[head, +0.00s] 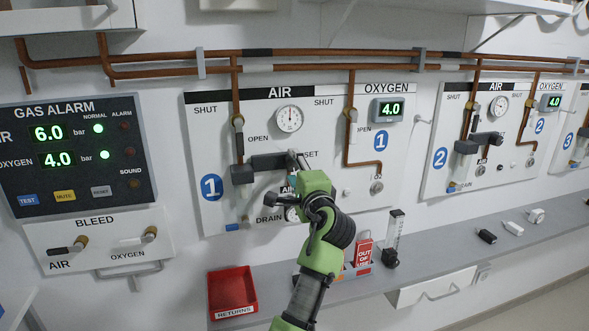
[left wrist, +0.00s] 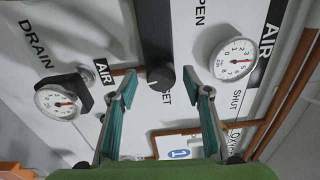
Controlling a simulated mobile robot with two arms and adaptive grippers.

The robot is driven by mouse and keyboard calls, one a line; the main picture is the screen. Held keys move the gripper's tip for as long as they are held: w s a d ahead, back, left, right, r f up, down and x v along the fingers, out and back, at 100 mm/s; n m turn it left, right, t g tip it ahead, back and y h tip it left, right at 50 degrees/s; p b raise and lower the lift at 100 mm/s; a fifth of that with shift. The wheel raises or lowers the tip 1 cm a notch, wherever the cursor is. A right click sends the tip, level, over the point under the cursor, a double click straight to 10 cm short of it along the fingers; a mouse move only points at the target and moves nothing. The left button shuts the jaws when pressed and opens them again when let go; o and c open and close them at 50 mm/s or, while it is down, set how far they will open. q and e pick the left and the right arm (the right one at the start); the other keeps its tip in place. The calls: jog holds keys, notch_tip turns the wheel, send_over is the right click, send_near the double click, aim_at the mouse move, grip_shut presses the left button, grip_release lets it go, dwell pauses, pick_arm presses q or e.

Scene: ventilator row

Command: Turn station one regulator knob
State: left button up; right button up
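The station one panel (head: 215,128) is on the wall, marked with a blue 1. A dark bar-shaped regulator part (head: 265,161) juts across it near the SET label. My left gripper (head: 284,180) is in front of this panel and hides part of its lower middle. In the left wrist view, the dark bar (left wrist: 155,35) reaches down to a rounded end between the fingertips of my left gripper (left wrist: 160,78). The fingers are apart, with gaps on both sides of that end. Whether it is the knob itself, I cannot tell. My right gripper is not in view.
A round gauge (head: 290,118) is above the bar; the drain gauge (left wrist: 57,102) is beside my fingers. A grey shelf (head: 440,248) below holds a red returns tray (head: 232,290), an out-of-use sign (head: 364,254) and a flowmeter (head: 394,235). Station two (head: 440,125) is to the right.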

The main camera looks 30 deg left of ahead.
pick_arm(q)
jog(key=v, duration=1.2)
jog(key=shift+f, duration=0.15)
